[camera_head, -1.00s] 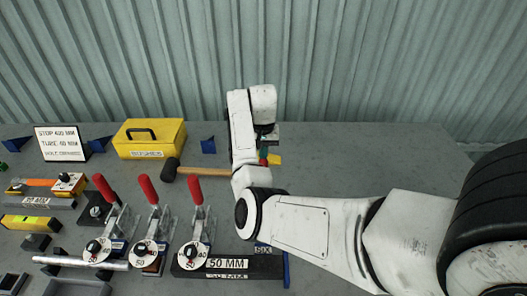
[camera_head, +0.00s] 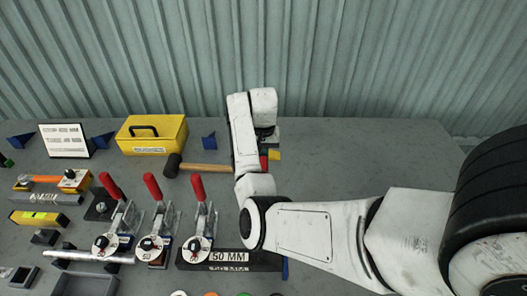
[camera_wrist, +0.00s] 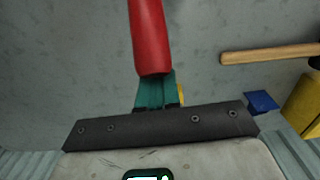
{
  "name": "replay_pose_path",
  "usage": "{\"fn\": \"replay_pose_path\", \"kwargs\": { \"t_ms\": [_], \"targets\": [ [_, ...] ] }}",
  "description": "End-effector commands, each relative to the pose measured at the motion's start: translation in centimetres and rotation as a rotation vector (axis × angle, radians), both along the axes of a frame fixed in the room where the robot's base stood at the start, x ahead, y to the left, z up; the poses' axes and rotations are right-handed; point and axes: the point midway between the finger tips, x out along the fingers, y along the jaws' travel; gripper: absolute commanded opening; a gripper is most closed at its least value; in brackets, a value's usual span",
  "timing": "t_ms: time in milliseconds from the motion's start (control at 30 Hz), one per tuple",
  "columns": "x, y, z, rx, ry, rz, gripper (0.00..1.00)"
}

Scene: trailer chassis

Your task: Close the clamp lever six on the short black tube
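The short black tube (camera_head: 262,259) lies at the front of the bench, with a white 50 MM label. A toggle clamp (camera_head: 198,245) stands at its left end, its red lever (camera_head: 198,187) raised and a round white dial in front. I cannot read a "six" on this clamp now. My gripper (camera_head: 266,135) is well behind the tube and mostly hidden by my arm. In the wrist view a red grip (camera_wrist: 149,38) and a green part (camera_wrist: 157,92) show just beyond a dark bar of my gripper. I cannot tell whether my fingers hold them.
Two more clamps with raised red levers (camera_head: 112,187) (camera_head: 154,187) stand to the left. A mallet (camera_head: 205,169) and a yellow toolbox (camera_head: 150,134) lie behind. A sign (camera_head: 65,140) and a yellow level (camera_head: 38,218) are farther left. The bench at the back right is clear.

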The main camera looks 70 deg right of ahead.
Motion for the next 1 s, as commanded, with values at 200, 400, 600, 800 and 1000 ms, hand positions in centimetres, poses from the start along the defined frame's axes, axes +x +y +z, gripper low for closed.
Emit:
{"fn": "replay_pose_path", "kwargs": {
  "t_ms": [200,400,600,800,1000],
  "targets": [
    [-0.3,0.7,0.6,0.004,0.004,0.001,0.0],
    [-0.5,1.3,1.5,0.001,0.002,0.0,0.0],
    [-0.6,1.6,1.8,0.0,0.0,0.0,0.0],
    [-0.6,1.5,1.9,-0.001,0.0,0.0,0.0],
    [-0.7,1.8,2.1,-0.003,-0.001,0.0,0.0]
  ]
}}
